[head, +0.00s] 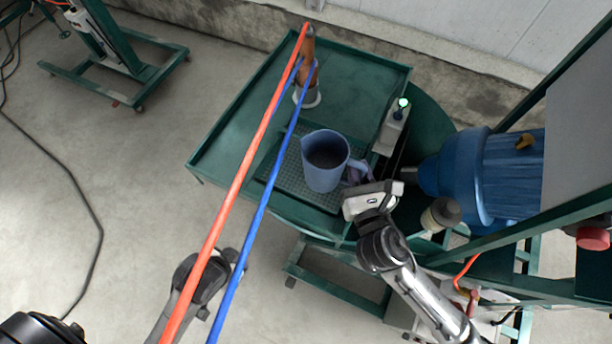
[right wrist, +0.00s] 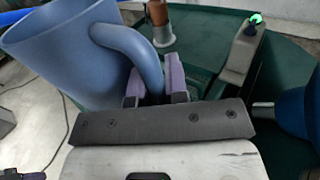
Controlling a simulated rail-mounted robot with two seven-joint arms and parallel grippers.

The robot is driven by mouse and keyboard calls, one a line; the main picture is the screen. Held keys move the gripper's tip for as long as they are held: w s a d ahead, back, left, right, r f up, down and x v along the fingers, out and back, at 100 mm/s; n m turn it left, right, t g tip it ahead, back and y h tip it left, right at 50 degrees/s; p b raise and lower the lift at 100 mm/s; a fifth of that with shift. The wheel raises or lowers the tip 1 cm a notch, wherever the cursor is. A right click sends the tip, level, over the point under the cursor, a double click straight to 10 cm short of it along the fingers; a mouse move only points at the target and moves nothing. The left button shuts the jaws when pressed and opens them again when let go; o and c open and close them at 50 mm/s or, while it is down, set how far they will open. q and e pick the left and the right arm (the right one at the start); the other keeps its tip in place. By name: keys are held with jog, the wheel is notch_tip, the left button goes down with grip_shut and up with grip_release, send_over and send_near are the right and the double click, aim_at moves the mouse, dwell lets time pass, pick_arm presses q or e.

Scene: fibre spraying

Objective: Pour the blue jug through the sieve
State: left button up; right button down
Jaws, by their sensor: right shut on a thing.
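In the right wrist view the jug (right wrist: 70,55) fills the left, and purple finger pads (right wrist: 157,88) close around the handle. A dark part of my left arm, probably the left gripper (head: 225,262), shows low at left behind the hoses; its jaws are unclear.
Orange (head: 237,180) and blue (head: 262,200) hoses cross in front of the table. A brown upright piece on a pale base (head: 308,97) stands at the back.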

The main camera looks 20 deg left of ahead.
jog(key=s+a+f+n+g+y+b, duration=0.1)
jog(key=a+f+b, duration=0.2)
jog(key=f, duration=0.1)
jog(key=s+a+f+n+g+y+b, duration=0.1)
jog(key=s+a+f+y+b, duration=0.1)
jog(key=a+f, duration=0.2)
jog(key=s+a+f+n+g+y+b, duration=0.1)
jog(key=a+f+b, duration=0.2)
jog(key=f, duration=0.2)
jog(key=shift+s+a+n+g+b, duration=0.3)
jog(key=shift+a+n, duration=0.1)
jog(key=shift+w+r+m+p, duration=0.1)
jog(key=shift+m+p, duration=0.2)
jog(key=m+g, duration=0.1)
jog(key=w+f+m+g, duration=0.1)
jog(key=m, duration=0.1)
jog(key=w+f+m+g+h, duration=0.1)
jog(key=m, duration=0.1)
jog(key=shift+w+d+f+p, duration=0.15)
jog(key=shift+d+p, duration=0.15)
jog(key=shift+m, duration=0.3)
